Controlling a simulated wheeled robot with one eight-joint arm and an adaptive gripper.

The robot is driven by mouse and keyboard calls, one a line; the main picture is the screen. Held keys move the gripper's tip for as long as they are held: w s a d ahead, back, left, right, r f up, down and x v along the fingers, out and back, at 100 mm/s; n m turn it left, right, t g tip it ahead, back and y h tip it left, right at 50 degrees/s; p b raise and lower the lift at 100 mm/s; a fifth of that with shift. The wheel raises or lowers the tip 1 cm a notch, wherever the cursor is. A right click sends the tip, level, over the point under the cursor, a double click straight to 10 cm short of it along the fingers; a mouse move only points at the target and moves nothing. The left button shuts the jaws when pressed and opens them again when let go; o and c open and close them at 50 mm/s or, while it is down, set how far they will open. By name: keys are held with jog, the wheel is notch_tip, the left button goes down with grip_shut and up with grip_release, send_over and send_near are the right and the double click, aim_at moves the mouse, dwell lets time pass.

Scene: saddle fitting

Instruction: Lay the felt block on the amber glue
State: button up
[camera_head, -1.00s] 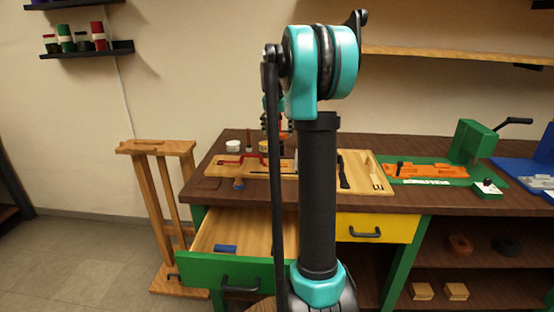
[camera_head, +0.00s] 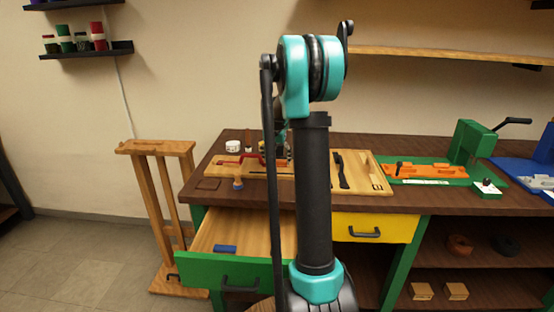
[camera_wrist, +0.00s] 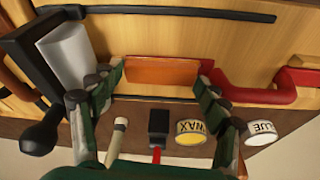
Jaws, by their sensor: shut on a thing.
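In the wrist view my gripper (camera_wrist: 161,78) has its two fingers at either end of an orange-brown block (camera_wrist: 162,70), which I take to be the felt block. The block lies level across the picture, over or against a light wooden board (camera_wrist: 190,22); I cannot tell whether it touches. No amber glue can be made out; the surface behind the block is hidden. In the head view my gripper (camera_head: 281,143) is low over the left part of the bench, largely hidden by my own arm.
A white cylinder in a black holder (camera_wrist: 65,58) is close left. The open drawer (camera_head: 225,268) holds a blue block (camera_head: 225,249).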

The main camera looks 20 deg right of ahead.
jog(key=shift+f, duration=0.1)
jog(key=o, duration=0.6)
jog(key=shift+o, duration=0.2)
jog(key=v, duration=1.2)
